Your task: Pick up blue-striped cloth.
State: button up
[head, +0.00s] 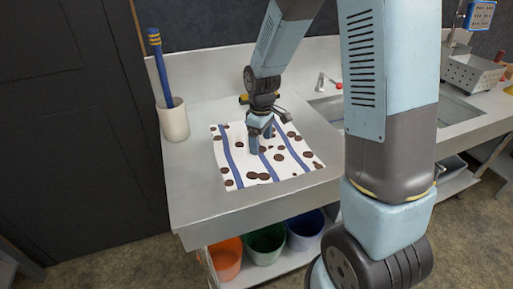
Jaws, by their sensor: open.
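The blue-striped cloth (236,168) lies spread flat on the metal counter (193,205) in the head view. It is white with blue stripes and many dark brown spots. My gripper (260,146) points down over the middle of the cloth, with its fingers apart and nothing seen between them. The fingertips are at or just above the cloth; I cannot tell whether they touch it. My gripper hides a small part of the cloth.
A white cup (173,121) holding a blue-handled tool (157,62) stands at the counter's left edge. A sink (455,108) with a tap (328,82) is to the right. Orange (226,258), green (265,246) and blue (304,230) buckets stand below. The counter's front left is clear.

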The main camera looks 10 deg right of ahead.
jog(key=shift+s+f, duration=0.1)
jog(key=shift+f, duration=0.1)
jog(key=c, duration=0.3)
jog(key=shift+s+d+f, duration=0.1)
jog(key=shift+s, duration=0.05)
jog(key=c, duration=1.1)
jog(key=shift+c, duration=0.3)
grip_shut()
notch_tip(320, 180, up, 12)
jog(key=shift+w, duration=0.25)
